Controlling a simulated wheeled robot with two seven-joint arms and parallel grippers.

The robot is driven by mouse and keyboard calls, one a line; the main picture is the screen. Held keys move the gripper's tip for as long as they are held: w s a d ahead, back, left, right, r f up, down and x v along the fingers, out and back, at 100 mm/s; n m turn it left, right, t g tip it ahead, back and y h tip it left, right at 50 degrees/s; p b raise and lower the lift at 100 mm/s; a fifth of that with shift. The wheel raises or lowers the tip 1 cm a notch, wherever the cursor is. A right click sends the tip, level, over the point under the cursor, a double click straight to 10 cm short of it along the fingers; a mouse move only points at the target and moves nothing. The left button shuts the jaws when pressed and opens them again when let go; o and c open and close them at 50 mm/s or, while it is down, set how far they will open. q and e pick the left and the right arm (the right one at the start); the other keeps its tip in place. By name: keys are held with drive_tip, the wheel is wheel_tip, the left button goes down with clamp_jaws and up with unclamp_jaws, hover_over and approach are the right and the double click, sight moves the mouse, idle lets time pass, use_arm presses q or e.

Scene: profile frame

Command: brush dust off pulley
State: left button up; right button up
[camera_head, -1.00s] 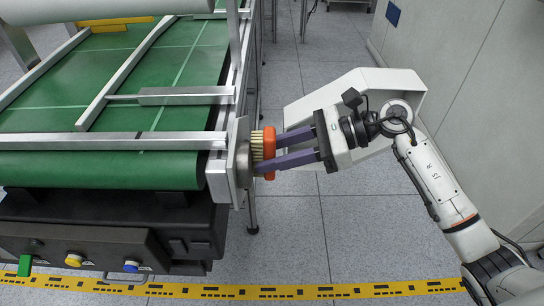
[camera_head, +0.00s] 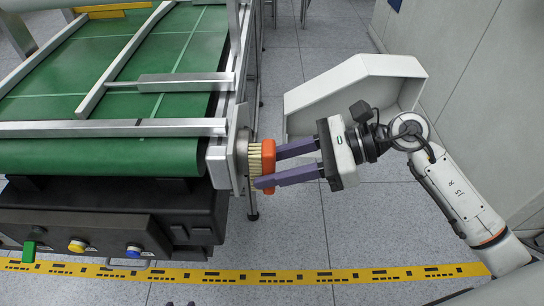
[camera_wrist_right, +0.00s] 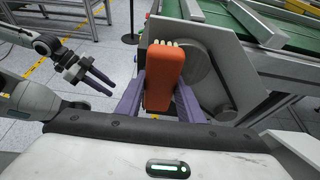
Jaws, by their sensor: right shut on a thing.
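The orange brush (camera_head: 268,155) with pale bristles is between the purple fingers of my right gripper (camera_head: 266,166), which is shut on it. Its bristles face left, against or very near the grey pulley (camera_head: 241,152) at the conveyor's right end; I cannot tell whether they touch. In the right wrist view the brush (camera_wrist_right: 164,65) stands upright between the fingers, with the round grey pulley (camera_wrist_right: 212,75) just to its right and partly hidden. No dust can be made out. My left gripper (camera_wrist_right: 100,84) shows only in the right wrist view, open and empty, away from the pulley.
The conveyor with its green belt (camera_head: 100,158) and metal rails fills the left. A black box (camera_head: 75,215) with coloured buttons sits under its near end. A white angular housing (camera_head: 350,75) stands behind my right gripper.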

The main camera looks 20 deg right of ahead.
drive_tip(key=shift+s+r, duration=0.1)
drive_tip(key=shift+r, duration=0.35)
drive_tip(key=shift+w+d+b, duration=0.15)
drive_tip(key=shift+w+b, duration=0.15)
drive_tip(key=shift+w, duration=0.3)
drive_tip(key=shift+w+d+b, duration=0.15)
drive_tip(key=shift+w+b, duration=0.1)
drive_tip(key=shift+w, duration=0.3)
drive_tip(key=shift+w+d+b, duration=0.6)
drive_tip(key=shift+w+b, duration=1)
drive_tip(key=shift+w, duration=0.75)
drive_tip(key=shift+s+a+f, duration=0.1)
drive_tip(key=shift+s+a, duration=0.2)
drive_tip(key=shift+s, duration=0.85)
drive_tip(key=shift+s+a, duration=0.35)
drive_tip(key=shift+s, duration=0.8)
drive_tip(key=shift+s+a+f, duration=0.1)
drive_tip(key=shift+s+a, duration=0.2)
drive_tip(key=shift+s, duration=0.85)
